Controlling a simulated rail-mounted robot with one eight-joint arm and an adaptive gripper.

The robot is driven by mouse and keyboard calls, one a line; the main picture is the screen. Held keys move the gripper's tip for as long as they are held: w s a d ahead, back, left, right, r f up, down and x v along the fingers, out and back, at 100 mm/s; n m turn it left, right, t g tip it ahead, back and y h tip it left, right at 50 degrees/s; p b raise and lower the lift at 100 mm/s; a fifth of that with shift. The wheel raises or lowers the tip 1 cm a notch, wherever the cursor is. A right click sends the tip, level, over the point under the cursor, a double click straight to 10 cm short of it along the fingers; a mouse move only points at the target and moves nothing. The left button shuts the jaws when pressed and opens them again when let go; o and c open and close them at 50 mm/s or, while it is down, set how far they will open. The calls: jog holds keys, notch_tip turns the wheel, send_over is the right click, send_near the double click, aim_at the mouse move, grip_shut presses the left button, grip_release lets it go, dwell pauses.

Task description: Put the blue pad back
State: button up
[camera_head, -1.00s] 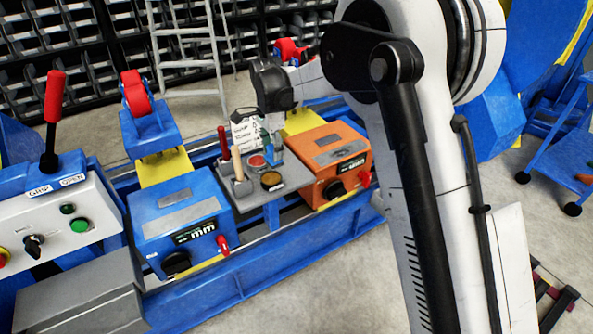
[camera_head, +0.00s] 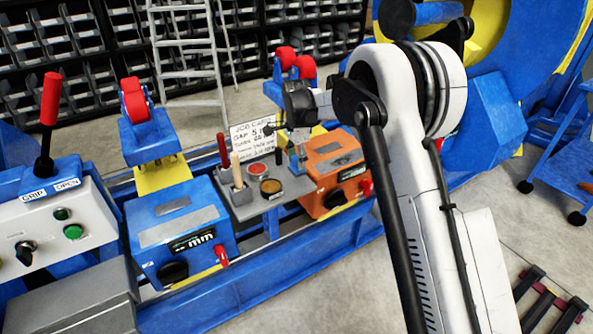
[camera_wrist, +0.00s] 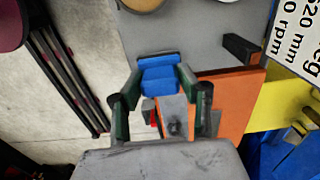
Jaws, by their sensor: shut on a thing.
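My gripper (camera_head: 298,150) is over the right edge of the small grey tray (camera_head: 245,212), beside the orange box (camera_head: 325,165). In the wrist view, my gripper's green-sided fingers (camera_wrist: 157,85) are shut on the blue pad (camera_wrist: 158,72). The pad is a small blue block with a darker strip along its far edge. The grey tray (camera_wrist: 205,45) lies behind it in that view. I cannot tell whether the pad touches the tray.
The tray holds a red-topped tin (camera_head: 257,168), a yellowish tin (camera_head: 271,187) and upright handled tools (camera_head: 237,170). A white job card (camera_head: 253,140) stands behind. A blue box (camera_head: 178,225) stands left of the tray. The orange box is close on the right.

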jog(key=shift+f+b, duration=0.5)
jog(key=shift+f, duration=1.35)
jog(key=shift+f, duration=0.15)
jog(key=o, duration=1.1)
